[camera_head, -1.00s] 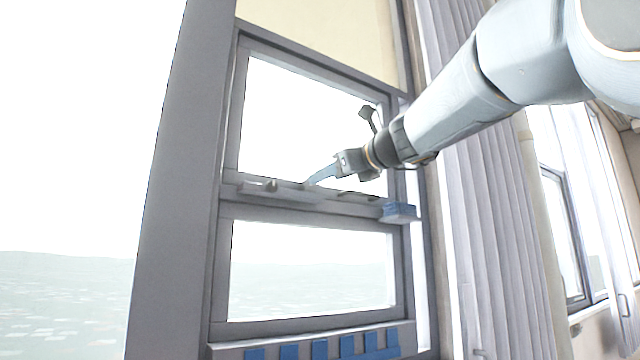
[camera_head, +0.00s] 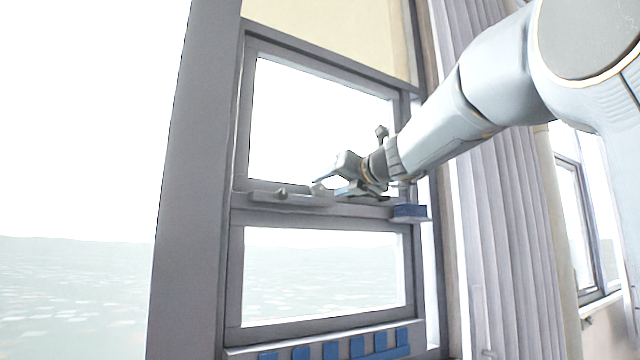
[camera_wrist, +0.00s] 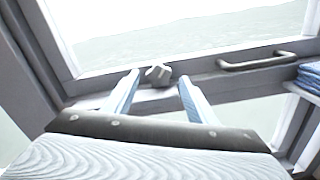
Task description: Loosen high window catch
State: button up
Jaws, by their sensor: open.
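The window catch (camera_wrist: 158,74) is a small grey knob on the middle rail of the window, near the centre of the wrist view. My gripper (camera_wrist: 160,79) is open, with one blue-edged finger to the left of the catch and one to the right. The fingertips reach about level with the catch; I cannot tell whether they touch it. In the head view my gripper (camera_head: 320,182) is at the middle rail (camera_head: 300,216), pointing left.
A bar handle (camera_wrist: 257,62) is on the rail to the right of the catch. Several blue blocks (camera_head: 331,350) line the lower sill. A curtain (camera_head: 500,230) hangs at the right, behind my arm.

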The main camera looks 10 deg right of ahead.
aim_at(319, 187)
jog(key=shift+p+x, duration=0.45)
jog(key=shift+x, duration=1.5)
jog(key=c, duration=1.1)
jog(key=n+b, duration=0.2)
jog(key=n, duration=0.1)
jog(key=shift+a+n, duration=0.1)
jog(key=shift+n, duration=0.2)
jog(key=shift+s+a+n+b, duration=0.1)
jog(key=shift+n+b, duration=1.25)
jog(key=shift+n, duration=0.45)
